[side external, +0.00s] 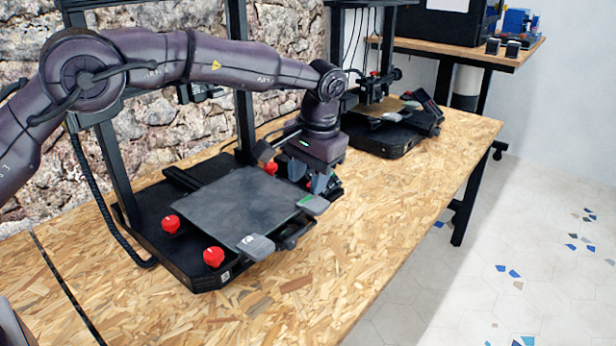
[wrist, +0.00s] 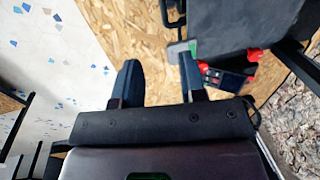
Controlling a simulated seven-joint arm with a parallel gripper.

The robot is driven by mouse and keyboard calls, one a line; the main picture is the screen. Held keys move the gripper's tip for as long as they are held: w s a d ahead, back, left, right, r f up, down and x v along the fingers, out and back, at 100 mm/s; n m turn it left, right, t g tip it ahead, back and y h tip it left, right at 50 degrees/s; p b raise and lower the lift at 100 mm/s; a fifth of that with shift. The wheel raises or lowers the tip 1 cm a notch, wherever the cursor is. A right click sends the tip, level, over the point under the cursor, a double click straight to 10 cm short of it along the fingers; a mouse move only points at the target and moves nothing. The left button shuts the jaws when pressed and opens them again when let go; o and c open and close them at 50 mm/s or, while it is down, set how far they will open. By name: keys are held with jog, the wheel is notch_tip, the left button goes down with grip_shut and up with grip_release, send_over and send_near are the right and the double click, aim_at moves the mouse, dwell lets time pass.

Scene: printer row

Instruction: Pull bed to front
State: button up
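The bed (side external: 235,207) is a flat dark grey plate on the near printer's black base. Grey clips sit on its edge, one at the front corner (side external: 256,246) and one with a green patch (side external: 312,204) at the right corner. The bed (wrist: 222,25) shows at upper right there, beyond the right finger. Whether a finger touches the bed or clip is unclear.
Red knobs (side external: 213,256) stand at the bed's corners. The printer's upright frame (side external: 241,80) rises behind. A second printer (side external: 385,130) stands farther along the wooden table (side external: 370,250). The table in front of the near printer is clear.

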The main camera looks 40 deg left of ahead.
jog(key=d+r, duration=0.3)
jog(key=r, duration=0.3)
dwell(0.5)
dwell(0.3)
jog(key=s+a+r+t, duration=0.2)
jog(key=s+a, duration=0.2)
jog(key=s, duration=0.7)
jog(key=s+a+r+t+h, duration=0.1)
jog(key=s+a, duration=0.4)
jog(key=s, duration=0.6)
jog(key=s+a+r+t+h, duration=0.1)
jog(key=s+a, duration=0.4)
jog(key=s, duration=0.6)
notch_tip(320, 180, up, 3)
jog(key=shift+f+t, duration=0.15)
jog(key=shift+t, duration=0.65)
jog(key=shift+o, duration=0.4)
